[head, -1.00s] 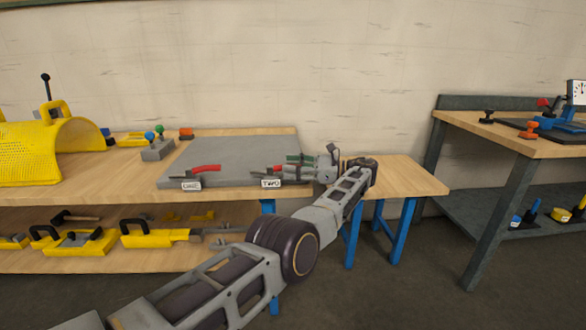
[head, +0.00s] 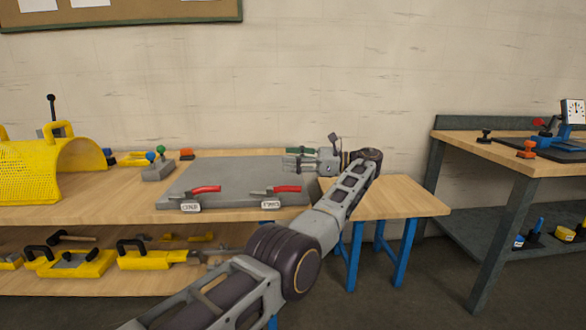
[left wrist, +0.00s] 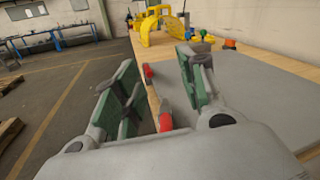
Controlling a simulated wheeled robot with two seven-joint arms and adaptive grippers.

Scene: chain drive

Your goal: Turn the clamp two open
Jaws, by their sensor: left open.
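Clamp two (head: 275,191) has a red handle and sits on the front right edge of the grey plate (head: 240,172), above its white label (head: 271,204). Its handle lies nearly flat, pointing right. Clamp one (head: 205,190), also red-handled, sits to its left above its own label. My left gripper (head: 293,160) is open and empty, above the plate behind and above clamp two, pointing left. In the left wrist view, a red handle (left wrist: 165,121) shows between the open green-padded fingers (left wrist: 160,80), apart from them. My right gripper is not in view.
A yellow perforated guard (head: 50,168) stands on the bench at left. A grey block with blue and green knobs (head: 158,171) stands behind the plate's left corner. Yellow tools lie on the shelf below. A second bench (head: 500,150) stands at right. The bench's right end is clear.

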